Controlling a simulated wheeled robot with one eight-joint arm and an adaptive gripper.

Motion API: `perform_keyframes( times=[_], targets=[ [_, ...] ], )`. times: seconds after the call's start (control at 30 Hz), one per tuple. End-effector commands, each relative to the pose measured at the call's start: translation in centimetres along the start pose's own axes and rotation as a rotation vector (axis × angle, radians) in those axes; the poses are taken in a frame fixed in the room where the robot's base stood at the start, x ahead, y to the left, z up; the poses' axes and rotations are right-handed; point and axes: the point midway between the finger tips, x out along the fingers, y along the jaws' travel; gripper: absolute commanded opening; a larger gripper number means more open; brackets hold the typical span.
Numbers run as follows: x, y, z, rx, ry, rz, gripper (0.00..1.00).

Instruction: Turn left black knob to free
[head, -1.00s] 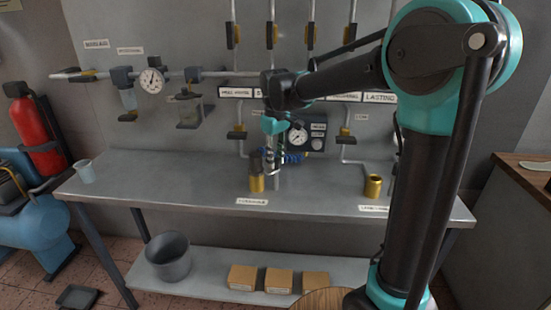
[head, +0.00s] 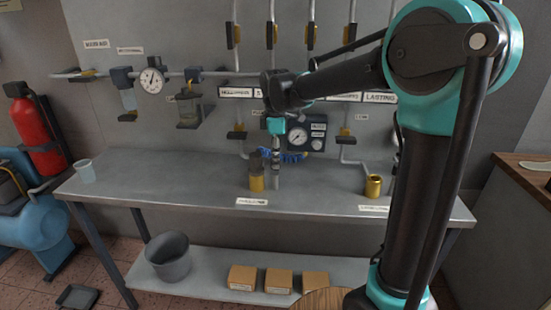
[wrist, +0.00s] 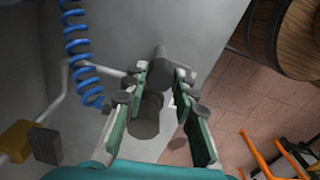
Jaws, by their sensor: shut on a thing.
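My gripper (head: 276,168) hangs nearly straight down over the bench, in front of the wall panel. In the wrist view my gripper (wrist: 161,78) has its two fingers on either side of a dark cylindrical knob (wrist: 158,68) and is shut on it. A second, wider dark cylinder (wrist: 146,118) shows nearer the camera, between the fingers. In the head view a brass fitting with a dark upper part (head: 257,178) stands on the bench just left of my gripper. The knob in the grip is too small to make out there. No marking on it is readable.
A pressure gauge box (head: 305,135) and a blue coiled hose (head: 292,156) are close behind my gripper. A second brass cup (head: 373,186) stands at right on the bench (head: 320,190). A clear cup (head: 85,171) is at far left. The bench's left half is mostly bare.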

Motion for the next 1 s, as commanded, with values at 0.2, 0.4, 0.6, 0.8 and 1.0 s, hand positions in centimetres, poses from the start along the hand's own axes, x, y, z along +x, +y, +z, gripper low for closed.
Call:
perform_keyframes(
  times=[0.2,0.4,0.6,0.8,1.0],
  targets=[
    [-0.04,0.05,0.01,-0.046,0.0,0.001,0.0],
    [-0.04,0.05,0.01,-0.056,0.0,0.001,0.0],
    [-0.04,0.06,0.01,-0.056,0.0,0.001,0.0],
    [-0.03,0.05,0.01,-0.055,0.0,0.001,0.36],
    [-0.03,0.03,0.0,-0.055,0.0,0.0,0.36]
  ],
)
